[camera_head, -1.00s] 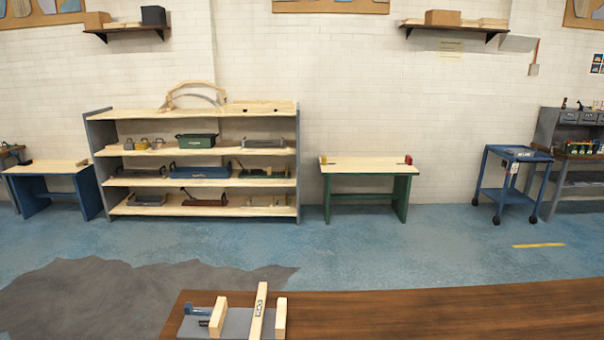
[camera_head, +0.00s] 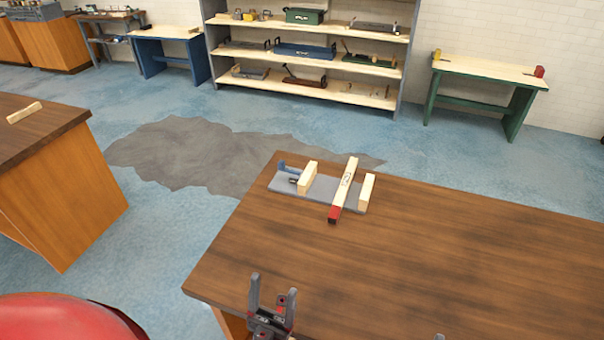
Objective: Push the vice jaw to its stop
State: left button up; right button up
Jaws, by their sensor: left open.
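The vice is a grey base plate (camera_head: 285,184) lying on the dark wooden bench top. A pale wooden jaw (camera_head: 308,177) stands toward its left, with a blue part (camera_head: 287,166) beside it at the left end. A second pale block (camera_head: 366,192) stands at the right end. A long pale bar (camera_head: 346,184) with a red near end lies between the two blocks, with a clear gap to the left jaw. My left gripper (camera_head: 273,298) is open and empty at the bottom, nearer me than the vice. Only a small grey tip, perhaps of my right gripper, shows at the bottom edge.
The bench top (camera_head: 420,260) is clear around the vice and to the right. Another bench (camera_head: 50,130) with a small wooden piece stands at the left. Shelves (camera_head: 320,90), a green table (camera_head: 490,68) and a blue table (camera_head: 165,32) stand farther back.

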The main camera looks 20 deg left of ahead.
aim_at(303, 180)
jog(key=i+j, duration=0.1)
jog(key=j, duration=0.7)
jog(key=i+j, duration=0.1)
jog(key=j, duration=1.45)
jog(key=i+j, duration=0.1)
jog(key=i, duration=0.35)
